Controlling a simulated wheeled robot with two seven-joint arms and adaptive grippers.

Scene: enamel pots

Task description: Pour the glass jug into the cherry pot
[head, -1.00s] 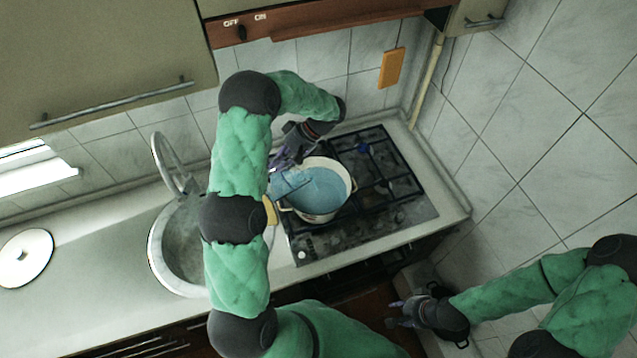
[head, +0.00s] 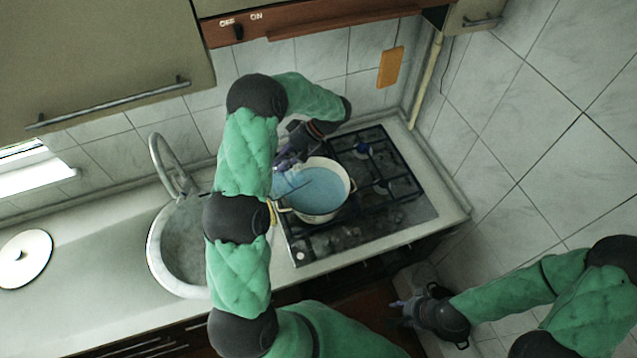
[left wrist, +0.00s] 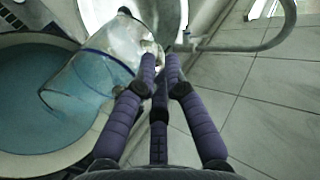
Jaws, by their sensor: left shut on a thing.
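The pot (head: 322,213) is a pale enamel pot with side handles, standing on the hob with blue liquid inside. A cherry pattern cannot be made out. The clear glass jug (left wrist: 108,48) has a blue rim and is tilted, its mouth over the pot (left wrist: 22,167) in the left wrist view. My left gripper (left wrist: 160,62) is shut on the jug near its handle, which the fingers partly hide. In the head view, this gripper (head: 287,162) is at the pot's upper left, partly behind my arm. My right gripper (head: 396,311) seems open and empty, low at the right.
The black gas hob (head: 385,180) has free burners right of the pot. A round sink (head: 172,255) with a curved tap (head: 163,155) lies left of my left arm. A white lid (head: 25,262) lies on the far left counter. Tiled walls close off the back and right.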

